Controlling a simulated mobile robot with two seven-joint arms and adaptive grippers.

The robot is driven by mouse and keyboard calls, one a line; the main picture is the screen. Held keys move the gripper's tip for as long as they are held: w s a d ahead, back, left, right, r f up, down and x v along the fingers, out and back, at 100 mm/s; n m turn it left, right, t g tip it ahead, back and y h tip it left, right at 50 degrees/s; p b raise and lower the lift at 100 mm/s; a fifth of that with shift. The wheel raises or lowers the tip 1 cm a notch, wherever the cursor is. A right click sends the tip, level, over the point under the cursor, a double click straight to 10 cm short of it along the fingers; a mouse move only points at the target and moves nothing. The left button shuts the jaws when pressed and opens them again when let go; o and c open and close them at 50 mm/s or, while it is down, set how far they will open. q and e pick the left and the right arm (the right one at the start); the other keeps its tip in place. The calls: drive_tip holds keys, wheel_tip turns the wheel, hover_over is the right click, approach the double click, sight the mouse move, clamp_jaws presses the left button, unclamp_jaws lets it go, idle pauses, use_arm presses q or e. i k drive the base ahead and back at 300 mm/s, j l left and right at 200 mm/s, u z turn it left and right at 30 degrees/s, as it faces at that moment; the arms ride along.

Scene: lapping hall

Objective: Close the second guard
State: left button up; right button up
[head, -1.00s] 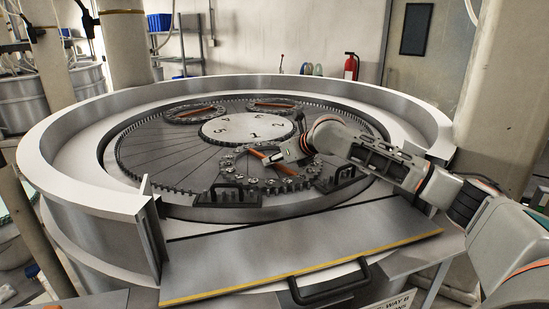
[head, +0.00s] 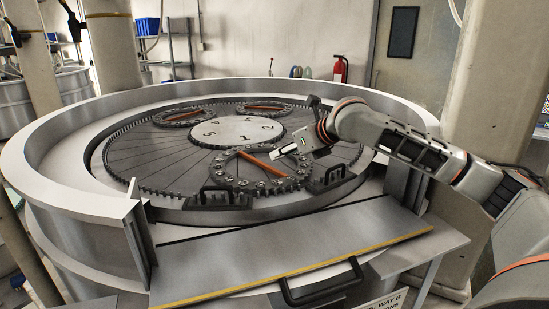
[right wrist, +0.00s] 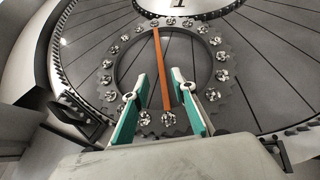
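A flat grey guard panel (head: 300,246) with a yellow front edge lies lowered across the front opening of the round lapping machine. Its black bar handle (head: 322,292) sticks out at the front. Which guard counts as the second I cannot tell. My right gripper (head: 280,153) is above the front toothed ring (head: 228,176), behind the panel and apart from it. In the right wrist view its two green-and-white fingers (right wrist: 160,100) are spread, with an orange strip (right wrist: 161,70) showing beyond them. Nothing is seen gripped. My left gripper is not in view.
The machine's high curved rim (head: 60,180) surrounds the plate, with upright end posts beside the opening. Two black handles (head: 215,197) stand at the plate's front edge. A pillar (head: 490,90) stands at right. A fire extinguisher (head: 340,69) is by the wall.

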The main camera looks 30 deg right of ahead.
sight(191, 270)
drive_tip(key=k, duration=1.5)
